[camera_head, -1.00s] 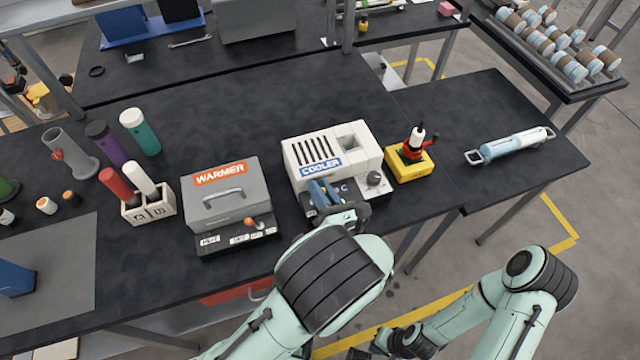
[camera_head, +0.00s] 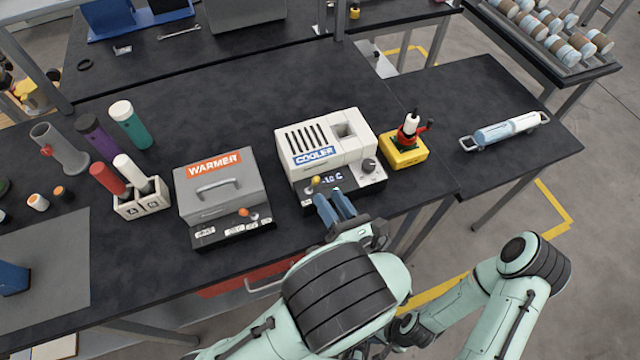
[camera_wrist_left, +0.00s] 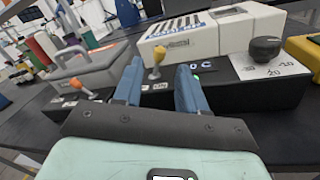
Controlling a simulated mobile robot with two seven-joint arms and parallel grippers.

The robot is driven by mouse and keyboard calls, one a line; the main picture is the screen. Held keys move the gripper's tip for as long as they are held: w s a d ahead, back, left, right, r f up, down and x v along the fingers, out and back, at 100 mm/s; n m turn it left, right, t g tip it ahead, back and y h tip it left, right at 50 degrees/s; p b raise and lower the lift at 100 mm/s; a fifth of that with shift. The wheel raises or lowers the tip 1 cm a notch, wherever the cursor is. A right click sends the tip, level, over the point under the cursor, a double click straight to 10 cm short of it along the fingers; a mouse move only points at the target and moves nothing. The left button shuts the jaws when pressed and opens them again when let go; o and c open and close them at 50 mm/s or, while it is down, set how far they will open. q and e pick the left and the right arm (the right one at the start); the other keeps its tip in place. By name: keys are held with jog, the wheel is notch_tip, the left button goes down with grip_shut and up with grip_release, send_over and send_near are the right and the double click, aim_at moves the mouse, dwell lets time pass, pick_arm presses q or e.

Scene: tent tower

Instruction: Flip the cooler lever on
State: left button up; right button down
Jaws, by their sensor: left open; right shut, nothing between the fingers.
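The cooler (camera_head: 350,147) is a white box on a dark base at the bench's front edge. Its yellow-knobbed lever (camera_head: 316,181) stands on the front panel, left of a lit display (camera_head: 333,178) and a dark dial (camera_head: 369,165). The lever (camera_wrist_left: 156,65) also shows in the left wrist view, with a small green light (camera_wrist_left: 196,77) to its right. My left gripper (camera_head: 334,196) is open and empty, with blue fingers just in front of the panel, apart from the lever. My right arm shows at lower right; its gripper is not visible.
A grey warmer (camera_head: 220,185) with an orange-knobbed lever stands left of the cooler. A yellow-based device (camera_head: 404,150) stands close on its right. A two-slot holder (camera_head: 145,200) with capped tubes is further left. The bench behind the cooler is clear.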

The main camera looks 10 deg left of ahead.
pick_arm(q)
jog(key=v, duration=0.6)
jog(key=shift+s+d, duration=0.25)
dwell(0.3)
